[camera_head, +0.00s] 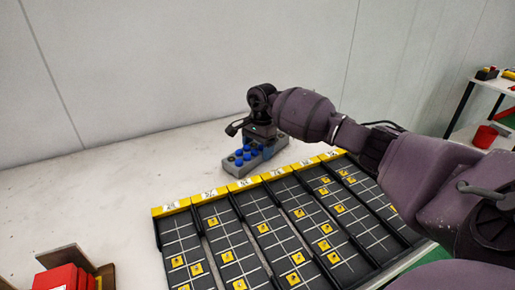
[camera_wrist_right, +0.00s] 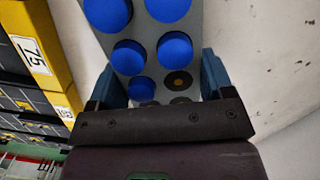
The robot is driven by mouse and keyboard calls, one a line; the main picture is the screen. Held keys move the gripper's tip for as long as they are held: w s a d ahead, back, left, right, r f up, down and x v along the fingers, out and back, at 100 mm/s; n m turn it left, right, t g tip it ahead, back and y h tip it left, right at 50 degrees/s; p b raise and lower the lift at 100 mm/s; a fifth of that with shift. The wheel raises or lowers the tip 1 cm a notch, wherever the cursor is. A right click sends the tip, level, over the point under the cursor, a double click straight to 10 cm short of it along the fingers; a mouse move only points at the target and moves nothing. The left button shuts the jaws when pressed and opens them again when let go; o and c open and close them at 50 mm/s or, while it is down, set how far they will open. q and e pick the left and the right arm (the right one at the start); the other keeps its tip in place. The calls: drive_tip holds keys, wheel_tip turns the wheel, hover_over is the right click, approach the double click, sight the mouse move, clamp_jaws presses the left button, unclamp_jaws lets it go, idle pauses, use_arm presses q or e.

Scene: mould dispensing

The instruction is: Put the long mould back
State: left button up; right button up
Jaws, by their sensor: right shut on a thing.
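The long mould (camera_head: 231,166) is a grey block with several blue round pieces on top, at the back of the white table behind the trays. My right gripper (camera_head: 262,143) is over it from above, with its jaws closed across it. In the right wrist view the right gripper's blue fingers (camera_wrist_right: 160,75) are on either side of the grey mould (camera_wrist_right: 134,60). Several blue pieces sit in it, and one socket near the gripper shows dark with a brass-coloured centre. I cannot tell whether the mould touches the table. My left gripper is not in view.
Several black trays with yellow numbered ends (camera_head: 172,207) stand in a row in front, holding small yellow tiles. Red boxes (camera_head: 62,279) and a brown holder (camera_head: 64,256) are at the lower left. The table (camera_head: 110,185) is clear left of the mould. A wall stands behind.

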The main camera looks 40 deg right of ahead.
sight(261, 145)
drive_tip(key=o, duration=1.3)
drive_tip(key=shift+f, duration=0.1)
drive_tip(key=shift+r, duration=0.55)
drive_tip(key=shift+w+d+r+p, duration=0.1)
drive_tip(key=shift+d+r+p, duration=0.15)
drive_tip(key=shift+r, duration=1.6)
drive_tip(key=shift+s+d+r+p, duration=0.15)
drive_tip(key=shift+d+r, duration=0.1)
drive_tip(key=shift+r, duration=1.6)
drive_tip(key=shift+w+d+r+p, duration=0.15)
drive_tip(key=shift+d+r+p, duration=0.1)
drive_tip(key=shift+r, duration=1.6)
